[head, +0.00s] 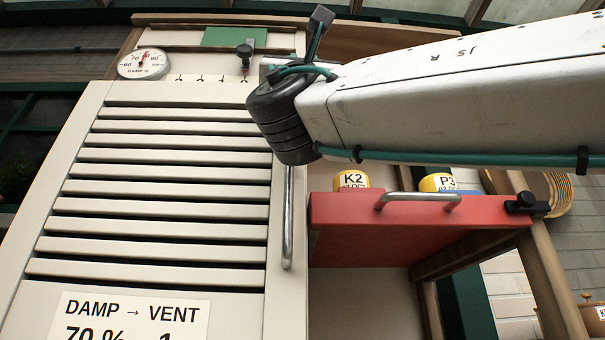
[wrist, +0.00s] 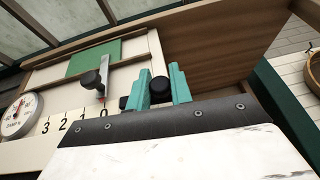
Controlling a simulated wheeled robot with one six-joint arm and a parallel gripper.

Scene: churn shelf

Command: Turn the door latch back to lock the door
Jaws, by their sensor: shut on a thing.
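My gripper (wrist: 162,88) shows in the wrist view as two teal fingers at the top edge of the louvred door. The fingers are closed on a dark knob (wrist: 160,84), which looks like the door latch; only a little of it shows between them, so its exact turn cannot be told. The cream louvred door (head: 160,197) fills the left of the head view, with an upright metal handle (head: 288,225) on its right side. The door looks closed. In the head view my arm's end covers the door's upper right corner and the latch.
A black-knobbed vent slider (head: 245,55) stands left of my gripper, near the 0 mark in the wrist view. A round damp gauge (head: 143,64) is further left.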

